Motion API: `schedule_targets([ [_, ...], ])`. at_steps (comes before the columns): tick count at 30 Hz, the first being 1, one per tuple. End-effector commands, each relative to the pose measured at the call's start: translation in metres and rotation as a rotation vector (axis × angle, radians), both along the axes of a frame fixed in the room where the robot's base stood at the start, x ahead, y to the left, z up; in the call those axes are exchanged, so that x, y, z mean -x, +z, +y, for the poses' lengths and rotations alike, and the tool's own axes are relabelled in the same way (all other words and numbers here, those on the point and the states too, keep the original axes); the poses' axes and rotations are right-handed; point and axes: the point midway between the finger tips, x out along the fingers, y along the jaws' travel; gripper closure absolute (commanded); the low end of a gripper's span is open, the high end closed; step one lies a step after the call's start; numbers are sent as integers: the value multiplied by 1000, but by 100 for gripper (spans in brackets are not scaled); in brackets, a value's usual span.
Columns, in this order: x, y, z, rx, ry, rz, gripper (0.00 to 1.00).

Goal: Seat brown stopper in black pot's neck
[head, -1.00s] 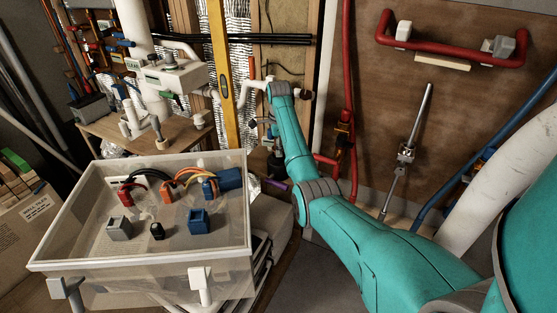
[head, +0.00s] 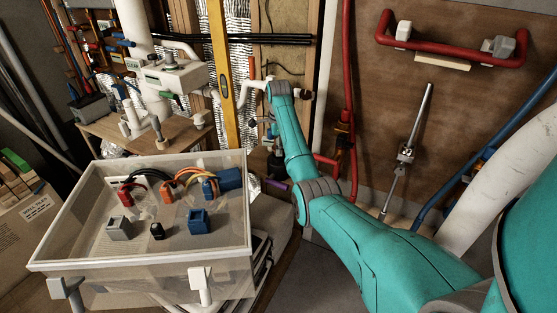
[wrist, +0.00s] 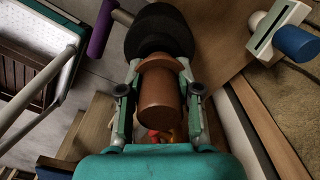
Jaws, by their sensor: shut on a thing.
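The brown stopper (wrist: 166,100) sits between the two fingers of my gripper (wrist: 159,70) in the wrist view, and the gripper is shut on it. The stopper has a wider collar at its far end. The round black pot (wrist: 158,38) is just beyond that collar, in line with it. The collar overlaps the pot in the picture and hides the neck. I cannot tell whether the stopper touches the neck or is inside it. In the head view the dark pot (head: 277,164) is partly hidden by my arm, and the stopper cannot be made out.
A purple cylinder (wrist: 102,28) lies left of the pot. A white fitting with a blue end (wrist: 296,42) is at the wrist view's upper right. A clear bin (head: 140,265) with connectors stands left of my arm. A yellow level (head: 223,70) stands behind, and red pipe (head: 349,100) runs to the right.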

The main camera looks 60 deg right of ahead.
Motion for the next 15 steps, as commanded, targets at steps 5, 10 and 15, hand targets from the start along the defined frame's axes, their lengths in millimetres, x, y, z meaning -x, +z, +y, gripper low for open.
schedule_targets([
  [5, 0, -1, 0, 0, 0, 0, 100],
  [10, 0, -3, 0, 0, 0, 0, 100],
  [15, 0, -4, 0, 0, 0, 0, 100],
])
